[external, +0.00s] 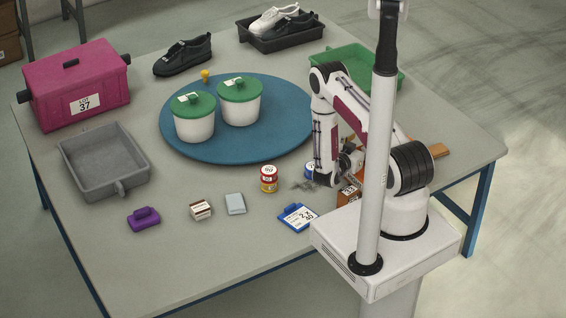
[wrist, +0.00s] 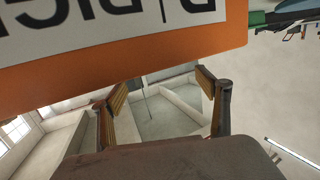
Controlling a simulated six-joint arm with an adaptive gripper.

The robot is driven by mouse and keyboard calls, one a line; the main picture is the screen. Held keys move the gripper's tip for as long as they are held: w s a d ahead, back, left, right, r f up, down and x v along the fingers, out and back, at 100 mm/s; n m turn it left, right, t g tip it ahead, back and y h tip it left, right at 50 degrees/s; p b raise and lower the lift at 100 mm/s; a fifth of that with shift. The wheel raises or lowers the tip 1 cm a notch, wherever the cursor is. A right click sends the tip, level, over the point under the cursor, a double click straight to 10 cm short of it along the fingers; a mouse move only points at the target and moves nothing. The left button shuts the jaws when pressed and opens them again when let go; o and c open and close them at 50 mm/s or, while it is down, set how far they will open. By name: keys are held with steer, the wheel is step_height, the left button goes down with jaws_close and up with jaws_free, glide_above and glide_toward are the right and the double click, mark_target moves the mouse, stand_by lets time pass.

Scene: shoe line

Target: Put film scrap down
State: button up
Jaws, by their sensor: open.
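My gripper (external: 347,163) is open, low at the right side of the table and partly hidden by my own arm. In the wrist view the two fingers (wrist: 162,88) stand apart, with nothing seen between them but the room behind. A small grey, crumpled piece (external: 303,185) lies on the table just left of my gripper; it looks like the film scrap, though it is too small to be sure. An orange box with printed lettering (wrist: 130,62) fills the top of the wrist view, close to the fingers. It also shows partly behind my arm in the external view (external: 346,197).
Red-and-yellow tins (external: 268,179) and a blue-framed card (external: 298,217) are close by. A blue round mat (external: 210,148) holds two green-lidded tubs (external: 194,118). A grey tray (external: 83,180), purple object (external: 144,218) and magenta box (external: 78,82) are left. The front left table is clear.

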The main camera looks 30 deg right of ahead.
steer(key=shift+v, duration=5.2)
